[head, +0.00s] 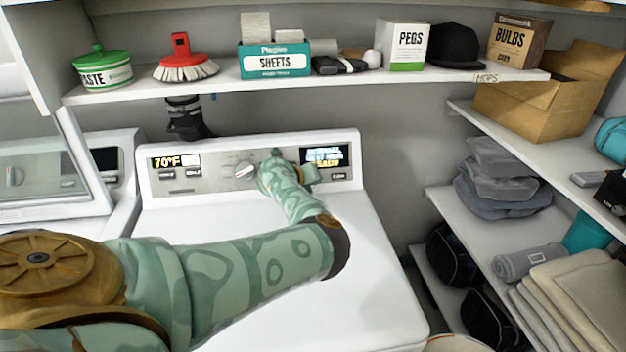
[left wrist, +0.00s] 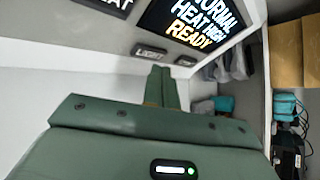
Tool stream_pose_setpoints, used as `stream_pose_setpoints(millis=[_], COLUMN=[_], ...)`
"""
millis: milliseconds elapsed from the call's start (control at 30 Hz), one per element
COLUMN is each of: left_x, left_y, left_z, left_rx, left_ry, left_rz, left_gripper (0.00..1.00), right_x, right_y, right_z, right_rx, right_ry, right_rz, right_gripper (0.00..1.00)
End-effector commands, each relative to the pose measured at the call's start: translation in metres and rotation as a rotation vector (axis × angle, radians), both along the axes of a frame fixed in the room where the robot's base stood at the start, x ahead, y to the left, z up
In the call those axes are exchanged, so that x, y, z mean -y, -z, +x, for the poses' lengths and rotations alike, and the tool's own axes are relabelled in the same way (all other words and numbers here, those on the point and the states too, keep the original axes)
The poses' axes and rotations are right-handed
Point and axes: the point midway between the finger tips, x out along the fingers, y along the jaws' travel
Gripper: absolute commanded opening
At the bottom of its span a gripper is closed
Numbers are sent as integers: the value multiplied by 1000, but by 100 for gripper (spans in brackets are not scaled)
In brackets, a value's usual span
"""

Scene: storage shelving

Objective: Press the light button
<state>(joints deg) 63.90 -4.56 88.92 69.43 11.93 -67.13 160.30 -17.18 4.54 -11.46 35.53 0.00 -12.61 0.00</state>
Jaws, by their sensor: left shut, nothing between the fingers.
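The light button (left wrist: 148,53), a dark raised key marked LIGHT, shows in the left wrist view on the white panel, below the lit display (left wrist: 200,24). My left gripper (left wrist: 161,73) is shut and empty, its fingertips just below and slightly right of the button's label. I cannot tell whether the tips touch the panel. In the head view my left gripper (head: 279,162) is at the control panel (head: 215,172) of the white machine, between the knob and the display. The light button is not clearly seen there; my wrist covers that part. My right gripper is in neither view.
A second dark button (left wrist: 186,61) sits right of the light button. A knob (head: 244,170) is left of my gripper. A shelf (head: 225,80) with boxes and a brush runs above the panel. Shelves with folded cloth (head: 575,280) stand at the right.

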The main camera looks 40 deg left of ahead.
Motion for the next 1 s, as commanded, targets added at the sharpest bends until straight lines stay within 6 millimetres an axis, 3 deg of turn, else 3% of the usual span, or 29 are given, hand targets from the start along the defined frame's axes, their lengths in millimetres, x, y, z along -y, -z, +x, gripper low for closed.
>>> stream_pose_setpoints(millis=[1000], left_x=[-6], left_y=[3], left_z=[5], left_rx=[-1], left_ry=[1], left_rz=[0], left_gripper=[0], right_x=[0], right_y=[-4], right_z=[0], right_rx=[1], right_ry=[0], right_rz=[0], right_gripper=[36])
